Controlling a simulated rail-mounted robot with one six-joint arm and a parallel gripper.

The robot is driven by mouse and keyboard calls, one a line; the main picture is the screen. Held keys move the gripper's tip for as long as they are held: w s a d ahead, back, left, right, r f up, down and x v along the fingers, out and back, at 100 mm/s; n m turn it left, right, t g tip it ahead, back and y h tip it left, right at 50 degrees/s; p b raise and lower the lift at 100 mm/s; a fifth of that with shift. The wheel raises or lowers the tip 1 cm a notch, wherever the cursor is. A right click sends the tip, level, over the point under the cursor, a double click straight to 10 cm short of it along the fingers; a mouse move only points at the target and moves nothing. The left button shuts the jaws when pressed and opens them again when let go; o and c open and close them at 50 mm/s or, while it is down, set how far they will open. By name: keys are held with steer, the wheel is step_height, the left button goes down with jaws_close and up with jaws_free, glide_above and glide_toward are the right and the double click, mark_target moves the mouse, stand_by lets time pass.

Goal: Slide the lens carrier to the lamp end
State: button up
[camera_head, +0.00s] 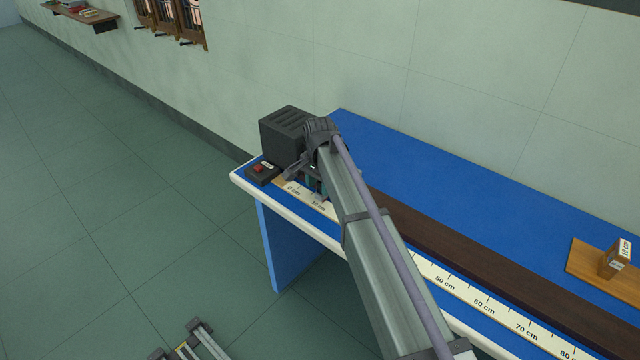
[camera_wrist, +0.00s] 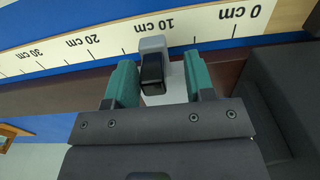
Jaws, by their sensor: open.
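The lens carrier (camera_wrist: 152,45) is a pale grey piece with a black knob (camera_wrist: 152,73) on it. In the wrist view it sits at the scale close to the 10 cm label. My gripper (camera_wrist: 161,72) is open, with one teal finger on each side of the carrier and a visible gap on both sides. The black lamp housing (camera_head: 285,133) stands at the 0 cm end of the bench; its dark side shows at the right of the wrist view (camera_wrist: 285,100). In the head view my arm hides the carrier, and only a bit of teal finger shows.
A long dark brown rail (camera_head: 450,245) runs along the blue bench (camera_head: 400,162), beside a white centimetre scale (camera_head: 470,295). A small box with a red switch (camera_head: 260,171) sits at the lamp end. A wooden block (camera_head: 615,260) stands on a board at the far right.

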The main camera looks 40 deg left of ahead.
step_height(320, 180, up, 11)
steer(key=p, duration=1)
steer(key=shift+f+p, duration=0.1)
steer(key=shift+p, duration=0.3)
